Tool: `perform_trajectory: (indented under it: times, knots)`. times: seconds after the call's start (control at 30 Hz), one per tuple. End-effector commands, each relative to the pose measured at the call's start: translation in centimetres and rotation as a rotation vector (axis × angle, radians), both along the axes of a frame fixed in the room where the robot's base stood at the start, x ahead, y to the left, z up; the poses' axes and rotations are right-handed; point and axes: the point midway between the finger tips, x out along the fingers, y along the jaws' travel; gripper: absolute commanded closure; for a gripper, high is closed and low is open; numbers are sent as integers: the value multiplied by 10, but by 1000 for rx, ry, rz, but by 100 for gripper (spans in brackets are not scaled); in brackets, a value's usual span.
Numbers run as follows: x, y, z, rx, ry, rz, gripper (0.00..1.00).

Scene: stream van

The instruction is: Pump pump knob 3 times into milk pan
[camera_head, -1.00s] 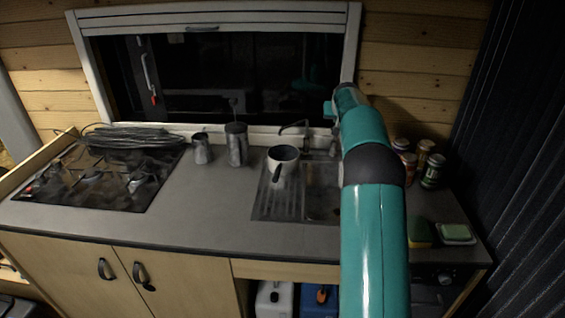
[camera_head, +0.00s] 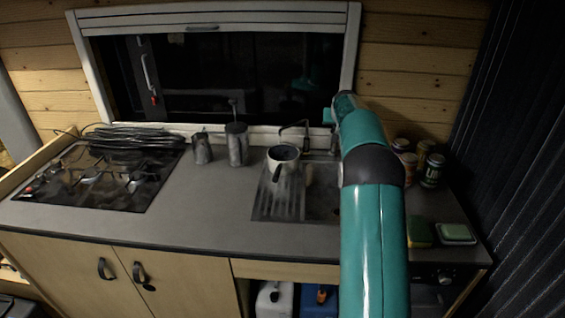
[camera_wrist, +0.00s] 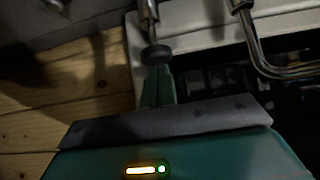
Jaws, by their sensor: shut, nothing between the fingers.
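The milk pan (camera_head: 275,164) is a small white pan with a dark handle, standing at the back edge of the sink's ribbed drainer in the head view. In the wrist view the pump knob (camera_wrist: 155,54) is a dark round cap on a shiny metal stem. My gripper (camera_wrist: 157,76) is shut and empty, its fingertips right at the knob. They overlap it in the picture, but I cannot tell whether they touch. In the head view my arm hides the fingers and most of the pump.
A tap (camera_head: 304,136) stands between pan and arm; its curved spout (camera_wrist: 262,58) is right of my fingers in the wrist view. Several jars (camera_head: 431,170), a sponge (camera_head: 419,233) and a soap dish (camera_head: 457,234) are right of my arm.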

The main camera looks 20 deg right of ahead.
Motion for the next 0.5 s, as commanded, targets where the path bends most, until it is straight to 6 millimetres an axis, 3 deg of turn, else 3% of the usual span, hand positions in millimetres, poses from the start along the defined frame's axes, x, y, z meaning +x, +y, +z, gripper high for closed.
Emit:
perform_trajectory:
  times: [0.5]
  knots:
    - [0, 0, -19, 2, 4, 0, 100]
